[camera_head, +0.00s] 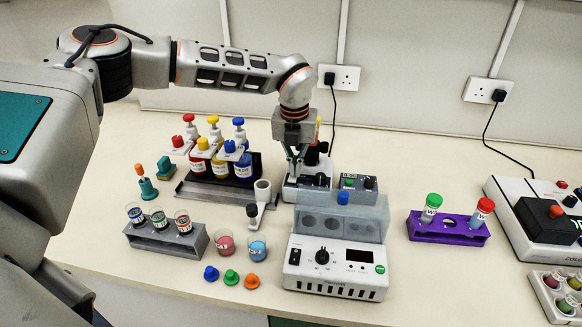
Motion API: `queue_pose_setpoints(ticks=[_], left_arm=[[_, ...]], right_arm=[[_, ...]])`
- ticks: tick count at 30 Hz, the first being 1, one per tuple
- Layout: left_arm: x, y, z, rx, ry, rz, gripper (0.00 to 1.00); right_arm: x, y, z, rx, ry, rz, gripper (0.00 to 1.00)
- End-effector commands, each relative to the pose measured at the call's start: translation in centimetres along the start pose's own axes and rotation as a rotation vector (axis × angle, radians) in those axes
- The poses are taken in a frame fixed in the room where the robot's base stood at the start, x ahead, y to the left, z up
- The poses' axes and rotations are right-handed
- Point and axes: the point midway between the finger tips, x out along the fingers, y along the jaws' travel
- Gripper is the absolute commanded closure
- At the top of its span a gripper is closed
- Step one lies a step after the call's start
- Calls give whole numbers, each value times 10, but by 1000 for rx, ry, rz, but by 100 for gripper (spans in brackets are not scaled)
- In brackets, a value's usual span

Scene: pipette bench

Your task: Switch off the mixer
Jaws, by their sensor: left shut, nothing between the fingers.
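The likely mixer (291,189) is a small white unit with dark parts on top, standing at the back middle of the bench. A black cord runs up behind it to a wall socket. My left gripper (297,172) points down right over it, with fingers shut and nothing held. The gripper hides part of the unit, and the clear-lidded box in front hides its lower right. I cannot tell whether the fingertips touch it, nor read its switch. My right gripper is not in view.
Close in front stands a white control box (336,268) with a knob and clear lid. A bottle rack (190,192) is left, with a vial rack (165,238) nearer. A purple tube rack (447,231) and another white device (515,220) are right. Small coloured caps (231,277) lie in front.

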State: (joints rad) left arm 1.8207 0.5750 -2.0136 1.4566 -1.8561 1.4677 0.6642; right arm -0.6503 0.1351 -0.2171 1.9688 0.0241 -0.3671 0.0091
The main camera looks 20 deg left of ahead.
Motion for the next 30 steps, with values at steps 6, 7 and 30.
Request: queue_pose_setpoints(ticks=[6,7,30], left_arm=[[5,2,-6,2,9,6,100],[5,2,-7,2,10,6,100],[-8,0,-16,1,10,6,100]], right_arm=[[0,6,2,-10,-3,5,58],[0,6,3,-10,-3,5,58],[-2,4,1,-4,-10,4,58]])
